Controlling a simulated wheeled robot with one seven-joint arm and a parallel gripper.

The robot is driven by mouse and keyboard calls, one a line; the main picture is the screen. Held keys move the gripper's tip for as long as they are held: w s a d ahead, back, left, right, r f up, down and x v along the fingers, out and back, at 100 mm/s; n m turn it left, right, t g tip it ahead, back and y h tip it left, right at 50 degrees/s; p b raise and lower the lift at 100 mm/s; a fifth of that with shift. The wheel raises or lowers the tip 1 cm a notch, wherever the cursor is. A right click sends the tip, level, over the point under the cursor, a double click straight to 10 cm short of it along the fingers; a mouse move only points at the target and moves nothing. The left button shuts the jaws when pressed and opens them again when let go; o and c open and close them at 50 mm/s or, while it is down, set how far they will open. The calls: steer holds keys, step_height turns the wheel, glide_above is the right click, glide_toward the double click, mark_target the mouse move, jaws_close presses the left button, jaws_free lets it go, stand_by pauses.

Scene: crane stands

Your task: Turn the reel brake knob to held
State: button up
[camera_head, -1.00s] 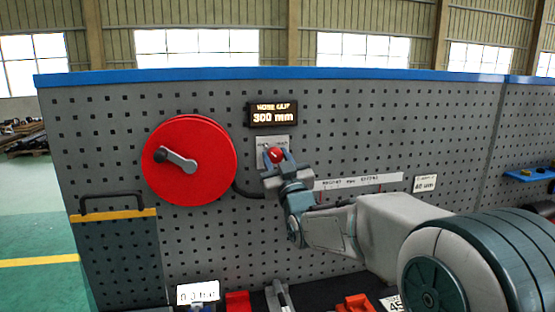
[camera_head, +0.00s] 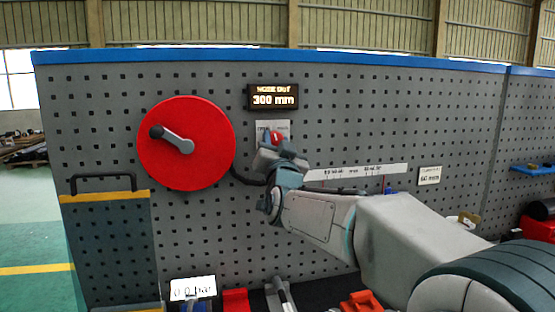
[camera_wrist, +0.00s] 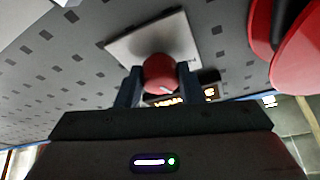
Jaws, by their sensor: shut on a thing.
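The reel brake knob is a red round knob (camera_wrist: 160,74) with a white pointer line, on a pale label plate (camera_wrist: 178,37) on the pegboard. In the head view the knob (camera_head: 276,138) sits below the hose readout. My gripper (camera_wrist: 159,82) is shut on the knob, one finger on each side of it. In the head view my gripper (camera_head: 273,140) covers part of the knob and its plate. The plate's lettering is too small and hidden to read. The red hose reel (camera_head: 186,143) with a grey crank is left of the knob.
The readout (camera_head: 273,97) shows 300 mm above the knob. A black hose (camera_head: 246,179) runs from the reel behind my gripper. A white scale strip (camera_head: 358,172) lies to the right. A yellow-edged panel with a handle (camera_head: 106,195) is lower left.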

steer(key=m+h+b, duration=0.1)
steer(key=m+h, duration=0.1)
steer(key=m, duration=0.2)
steer(key=shift+a, duration=0.2)
steer(key=m+h, duration=0.1)
steer(key=m, duration=0.2)
steer(key=shift+r+m+g+h+p, duration=0.15)
steer(key=shift+m+g+h+p, duration=0.2)
steer(key=shift+m+g+h, duration=0.05)
steer(key=m+g+h+p, duration=0.1)
steer(key=m, duration=0.3)
steer(key=shift+r+p, duration=0.1)
steer(key=shift+p, duration=0.25)
steer(key=shift+m+g+h+p, duration=0.5)
steer(key=shift+m+g+p, duration=0.3)
steer(key=shift+m, duration=0.9)
steer(key=o, duration=1)
steer(key=shift+s, duration=0.1)
